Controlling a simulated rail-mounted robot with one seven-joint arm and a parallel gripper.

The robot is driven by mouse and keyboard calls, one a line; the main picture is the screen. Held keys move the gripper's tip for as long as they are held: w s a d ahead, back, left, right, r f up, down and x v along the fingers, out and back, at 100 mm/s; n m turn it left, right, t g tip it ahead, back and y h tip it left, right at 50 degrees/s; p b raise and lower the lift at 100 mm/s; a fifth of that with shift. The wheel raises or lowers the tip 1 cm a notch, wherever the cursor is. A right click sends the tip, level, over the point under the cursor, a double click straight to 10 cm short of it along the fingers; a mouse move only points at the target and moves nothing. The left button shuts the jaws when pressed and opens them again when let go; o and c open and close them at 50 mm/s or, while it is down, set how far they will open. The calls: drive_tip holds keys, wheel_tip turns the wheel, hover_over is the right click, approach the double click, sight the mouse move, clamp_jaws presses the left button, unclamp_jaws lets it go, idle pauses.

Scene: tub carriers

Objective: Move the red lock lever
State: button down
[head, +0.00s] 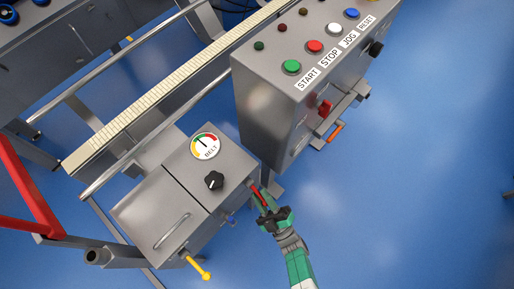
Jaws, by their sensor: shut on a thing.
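The red lock lever (259,195) is a short red bar at the right side of the grey belt box, low in the middle of the head view. My gripper (257,191), on a green and grey arm from below, is shut on it. The fingers and the black gripper body (273,220) hide part of the lever. The grey belt box (235,163) carries a gauge marked BELT (206,146) and a black knob (214,181) on its sloped top.
A control box (262,105) with coloured buttons stands right behind my gripper, with a red switch (325,108) and an orange handle (335,132) on its side. A yellow lever (199,268) sticks out at the front left. A conveyor (160,95) runs behind. Blue floor is free at right.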

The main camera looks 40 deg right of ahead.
drive_tip(key=shift+r, duration=0.1)
drive_tip(key=c, duration=1.5)
unclamp_jaws()
drive_tip(key=shift+s+d+f, duration=0.1)
drive_tip(key=shift+s+f, duration=0.15)
drive_tip(key=s, duration=0.4)
drive_tip(key=s+a, duration=0.1)
drive_tip(key=s, duration=0.4)
drive_tip(key=s+f, duration=0.1)
drive_tip(key=s, duration=0.4)
drive_tip(key=shift+a+p, duration=0.35)
drive_tip(key=shift+a, duration=0.05)
